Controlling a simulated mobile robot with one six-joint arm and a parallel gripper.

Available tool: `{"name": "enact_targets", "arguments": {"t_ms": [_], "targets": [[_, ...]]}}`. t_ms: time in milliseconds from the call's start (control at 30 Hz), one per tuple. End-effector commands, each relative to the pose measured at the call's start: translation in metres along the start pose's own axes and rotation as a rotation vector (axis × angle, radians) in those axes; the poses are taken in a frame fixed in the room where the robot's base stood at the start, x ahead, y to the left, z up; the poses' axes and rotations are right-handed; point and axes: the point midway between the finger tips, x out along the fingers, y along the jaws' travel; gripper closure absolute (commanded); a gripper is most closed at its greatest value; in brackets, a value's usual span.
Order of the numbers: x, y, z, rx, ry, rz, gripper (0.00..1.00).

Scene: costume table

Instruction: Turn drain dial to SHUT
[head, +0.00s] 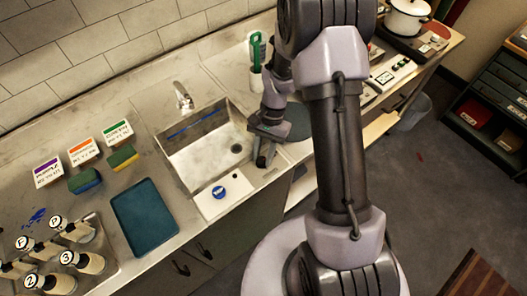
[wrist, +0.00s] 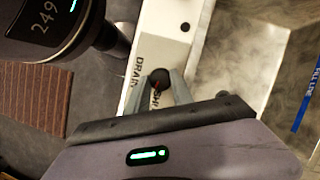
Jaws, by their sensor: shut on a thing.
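The drain dial (wrist: 157,77) is a small dark round knob with a reddish mark on it, in the wrist view. It sits on a pale panel (wrist: 158,38) lettered "DRAIN", with "SH…" partly covered beside the knob. My gripper (wrist: 160,82) has its two grey fingers on either side of the knob and is shut on it. Which way the dial points is hard to tell. In the head view my gripper (head: 265,157) is low at the sink's right front corner, and the dial is hidden there.
The metal sink (head: 190,158) has a faucet (head: 183,97) behind it and a blue fill line (wrist: 304,100) on its wall. A blue-and-white round item (head: 219,192) is on the front ledge. A teal tray (head: 145,217), sponges (head: 123,157) and several numbered bottles (head: 75,230) stand left.

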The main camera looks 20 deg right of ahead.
Motion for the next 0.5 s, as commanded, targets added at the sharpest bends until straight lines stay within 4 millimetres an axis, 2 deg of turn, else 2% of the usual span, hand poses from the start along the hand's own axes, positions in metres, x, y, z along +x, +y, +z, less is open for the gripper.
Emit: {"name": "enact_targets", "arguments": {"t_ms": [200, 500], "targets": [[-0.0012, -0.0017, 0.0008, -0.139, 0.0, 0.058, 1.0], [-0.0005, -0.0026, 0.0004, -0.255, 0.001, 0.106, 1.0]]}}
